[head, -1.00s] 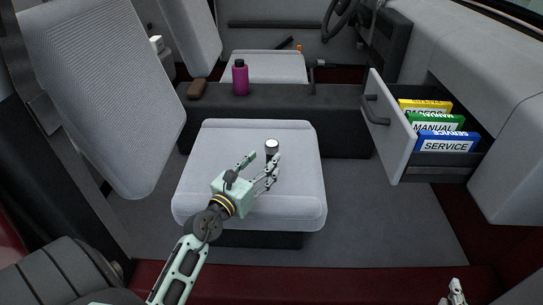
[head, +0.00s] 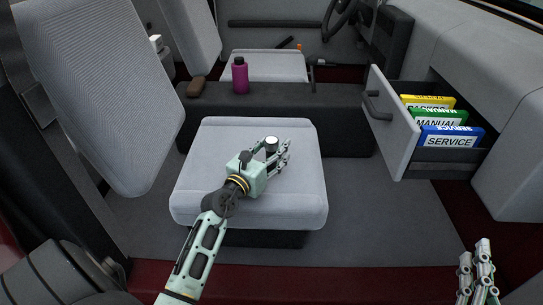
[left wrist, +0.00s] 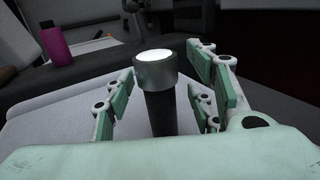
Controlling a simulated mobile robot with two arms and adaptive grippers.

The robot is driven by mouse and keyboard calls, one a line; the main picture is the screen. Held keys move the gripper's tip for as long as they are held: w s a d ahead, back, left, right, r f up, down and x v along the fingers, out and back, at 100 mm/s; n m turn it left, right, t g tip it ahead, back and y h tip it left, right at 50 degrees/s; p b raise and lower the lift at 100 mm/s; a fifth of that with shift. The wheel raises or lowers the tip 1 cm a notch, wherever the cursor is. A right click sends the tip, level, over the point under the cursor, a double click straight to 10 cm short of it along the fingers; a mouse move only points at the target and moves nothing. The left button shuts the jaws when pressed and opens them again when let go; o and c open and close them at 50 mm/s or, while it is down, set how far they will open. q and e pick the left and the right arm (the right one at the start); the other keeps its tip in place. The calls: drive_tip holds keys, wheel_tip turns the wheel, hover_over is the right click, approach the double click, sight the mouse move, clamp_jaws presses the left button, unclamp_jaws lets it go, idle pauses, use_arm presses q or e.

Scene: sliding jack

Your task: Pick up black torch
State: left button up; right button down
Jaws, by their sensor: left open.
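The black torch stands upright on the grey front seat, its silver head (head: 271,144) on top with a white lens. In the left wrist view the torch (left wrist: 161,112) shows its dark body between my fingers, with a visible gap on the left side. My left gripper (head: 276,148) is open around the torch, low over the seat cushion. My right gripper (head: 478,268) is at the bottom right corner of the head view, apart from the torch; its jaw state is unclear.
A magenta bottle (head: 240,77) and a brown object (head: 196,87) are on the dark console (head: 290,104) behind the seat (head: 210,140). An open drawer (head: 389,132) at right holds yellow, green and blue booklets. The front of the seat cushion is clear.

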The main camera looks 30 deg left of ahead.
use_arm(q)
drive_tip(key=shift+c, duration=0.6)
drive_tip(key=c, duration=1.1)
drive_tip(key=shift+c, duration=0.3)
drive_tip(key=shift+r, duration=0.15)
